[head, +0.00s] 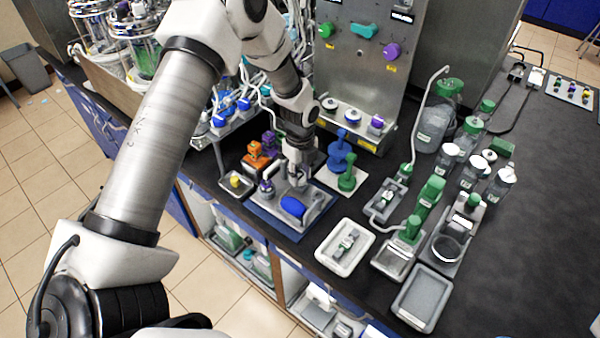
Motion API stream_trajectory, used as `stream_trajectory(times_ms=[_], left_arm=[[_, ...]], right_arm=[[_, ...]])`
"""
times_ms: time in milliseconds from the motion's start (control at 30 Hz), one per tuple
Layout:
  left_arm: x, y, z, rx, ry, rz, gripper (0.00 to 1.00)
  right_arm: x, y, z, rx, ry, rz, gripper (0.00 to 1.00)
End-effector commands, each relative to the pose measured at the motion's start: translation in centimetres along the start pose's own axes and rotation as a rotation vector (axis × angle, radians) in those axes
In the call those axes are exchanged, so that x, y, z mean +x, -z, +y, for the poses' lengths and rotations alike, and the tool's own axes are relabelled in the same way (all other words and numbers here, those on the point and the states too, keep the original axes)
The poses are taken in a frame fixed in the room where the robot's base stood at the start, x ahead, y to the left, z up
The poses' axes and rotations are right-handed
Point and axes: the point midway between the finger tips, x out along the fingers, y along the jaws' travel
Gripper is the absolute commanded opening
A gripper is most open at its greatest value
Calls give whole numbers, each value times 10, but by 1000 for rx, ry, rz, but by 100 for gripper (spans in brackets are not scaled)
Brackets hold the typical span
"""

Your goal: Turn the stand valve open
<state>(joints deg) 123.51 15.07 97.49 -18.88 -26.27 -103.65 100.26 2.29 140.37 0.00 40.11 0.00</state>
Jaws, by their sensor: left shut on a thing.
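My left arm comes in from the left and reaches down over the bench. My left gripper (298,180) points down at the back part of a grey tray (318,211) on a blue base. It is shut on a small part there, which looks to be the stand valve; the fingers hide most of it, so I cannot tell how far it is turned. In the tray, a blue oval piece (292,206) lies in front of the gripper, and a purple-topped part (266,187) stands to its left. My right gripper is not in view.
A blue stand (340,150) and a green one (347,180) are close on the right. Orange blocks (257,155) are on the left. A steel panel with coloured knobs (364,31) rises behind. Trays and green-capped bottles (434,122) fill the right side.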

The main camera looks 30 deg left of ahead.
Motion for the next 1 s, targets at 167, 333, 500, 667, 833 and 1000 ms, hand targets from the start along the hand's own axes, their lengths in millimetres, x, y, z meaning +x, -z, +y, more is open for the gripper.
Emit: stream_trajectory(times_ms=[167, 333, 500, 667, 833, 1000], left_arm=[[2, 0, 1, -32, -3, 1, 0], [2, 1, 1, -106, -3, 1, 0], [2, 1, 2, -228, -4, 1, 0], [2, 1, 2, -370, -5, 1, 0], [2, 1, 3, -533, -6, 1, 0], [2, 2, 3, -695, -5, 0, 0]], right_arm=[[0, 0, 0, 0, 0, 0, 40], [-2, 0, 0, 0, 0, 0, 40], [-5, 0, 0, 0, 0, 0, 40], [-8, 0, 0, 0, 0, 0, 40], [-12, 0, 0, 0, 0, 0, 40], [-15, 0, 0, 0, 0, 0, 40]])
